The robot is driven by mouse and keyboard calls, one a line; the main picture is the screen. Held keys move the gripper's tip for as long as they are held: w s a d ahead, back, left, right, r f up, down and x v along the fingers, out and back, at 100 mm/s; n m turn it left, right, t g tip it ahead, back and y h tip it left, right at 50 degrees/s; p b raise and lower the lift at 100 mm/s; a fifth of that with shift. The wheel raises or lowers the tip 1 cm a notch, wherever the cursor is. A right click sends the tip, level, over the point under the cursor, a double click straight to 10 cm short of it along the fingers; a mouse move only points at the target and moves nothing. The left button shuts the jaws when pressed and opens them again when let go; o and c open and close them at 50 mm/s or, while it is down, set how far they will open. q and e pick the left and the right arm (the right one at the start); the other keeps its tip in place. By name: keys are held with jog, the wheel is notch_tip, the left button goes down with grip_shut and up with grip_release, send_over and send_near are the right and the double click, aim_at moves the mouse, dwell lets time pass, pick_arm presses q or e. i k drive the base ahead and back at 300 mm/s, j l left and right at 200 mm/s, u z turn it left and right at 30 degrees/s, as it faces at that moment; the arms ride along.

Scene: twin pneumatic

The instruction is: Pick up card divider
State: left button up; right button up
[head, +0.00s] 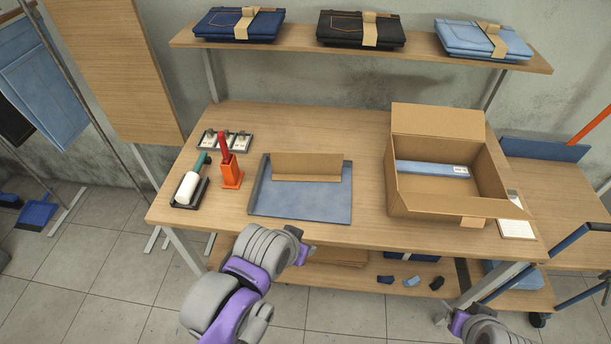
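A flat brown card piece, which looks like the card divider (306,167), is at the back of a blue tray (300,204) in the middle of the table. It seems to stand or lean there. My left gripper (301,246) is at the table's front edge, below the tray in the picture and apart from the card. Its fingers are mostly hidden behind its own wrist. My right gripper (457,323) is low at the bottom right, in front of the table and far from the card. Its finger opening is not clear.
An open cardboard box (435,199) with a folded blue item (432,169) inside stands right of the tray. A roller (190,187) and an orange holder (231,174) stand on the left. A shelf (300,45) with folded jeans hangs above. Bare table separates tray and box.

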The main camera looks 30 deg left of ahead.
aim_at(302, 166)
jog(key=i+u, duration=0.15)
jog(key=u, duration=1.2)
jog(key=l+u, duration=0.15)
jog(key=u, duration=0.35)
jog(key=l+u, duration=0.15)
jog(key=u, duration=0.35)
jog(key=i+l+z, duration=0.1)
jog(key=z, duration=0.35)
jog(key=i+z, duration=0.1)
jog(key=z, duration=0.3)
jog(key=i+l, duration=0.35)
jog(key=l, duration=0.3)
